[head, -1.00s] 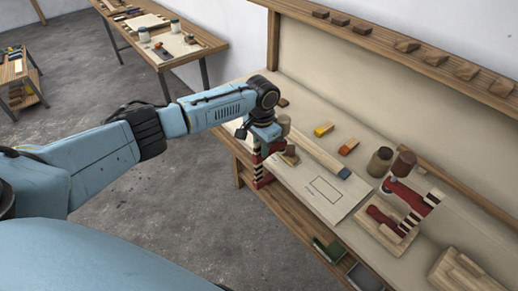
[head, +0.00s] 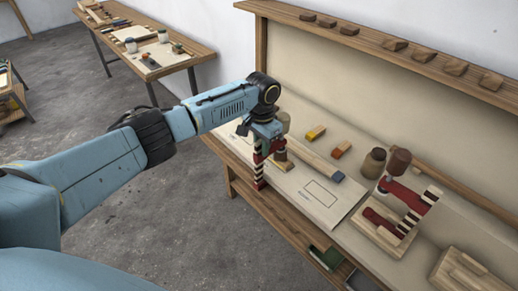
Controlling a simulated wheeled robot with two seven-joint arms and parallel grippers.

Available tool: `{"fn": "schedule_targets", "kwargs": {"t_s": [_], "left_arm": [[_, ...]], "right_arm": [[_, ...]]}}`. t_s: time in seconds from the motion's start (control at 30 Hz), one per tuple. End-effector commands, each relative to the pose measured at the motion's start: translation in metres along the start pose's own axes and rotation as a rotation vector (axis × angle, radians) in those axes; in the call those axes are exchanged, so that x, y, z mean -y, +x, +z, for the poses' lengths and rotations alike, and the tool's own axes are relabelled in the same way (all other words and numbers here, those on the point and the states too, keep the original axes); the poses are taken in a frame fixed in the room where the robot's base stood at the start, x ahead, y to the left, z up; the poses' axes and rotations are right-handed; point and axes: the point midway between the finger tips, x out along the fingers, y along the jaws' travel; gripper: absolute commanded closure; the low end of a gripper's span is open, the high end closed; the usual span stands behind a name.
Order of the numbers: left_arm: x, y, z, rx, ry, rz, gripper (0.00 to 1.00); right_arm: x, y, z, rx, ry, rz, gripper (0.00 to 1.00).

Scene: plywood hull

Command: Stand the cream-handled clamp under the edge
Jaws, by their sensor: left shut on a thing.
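My left gripper (head: 265,133) is shut on a clamp (head: 259,170) at the front edge of the workbench (head: 345,226). The clamp hangs roughly upright, with a red jaw near the gripper, a dark-and-cream striped bar and a red lower end. Its lower part shows in front of the bench edge, below the top. A pale beige cylinder (head: 285,121), seemingly its handle, shows behind the gripper. The gripper hides much of the clamp's top, and I cannot tell whether it touches the bench. My right gripper is out of view.
A red clamp with a brown handle (head: 399,161) stands on a wooden base (head: 373,232) at the right. A shelf holds dark items below.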

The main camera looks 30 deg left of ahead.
Motion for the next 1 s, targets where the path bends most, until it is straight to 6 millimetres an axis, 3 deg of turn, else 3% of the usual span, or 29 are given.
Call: {"fn": "schedule_targets", "kwargs": {"t_s": [0.97,1.0], "left_arm": [[0.0002,-0.0015,-0.0032,-0.003,0.000,0.000,1.00],[0.0001,-0.0015,-0.0031,-0.003,0.000,0.000,0.75]], "right_arm": [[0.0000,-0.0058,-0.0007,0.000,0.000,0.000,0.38],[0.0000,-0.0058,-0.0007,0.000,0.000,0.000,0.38]]}}
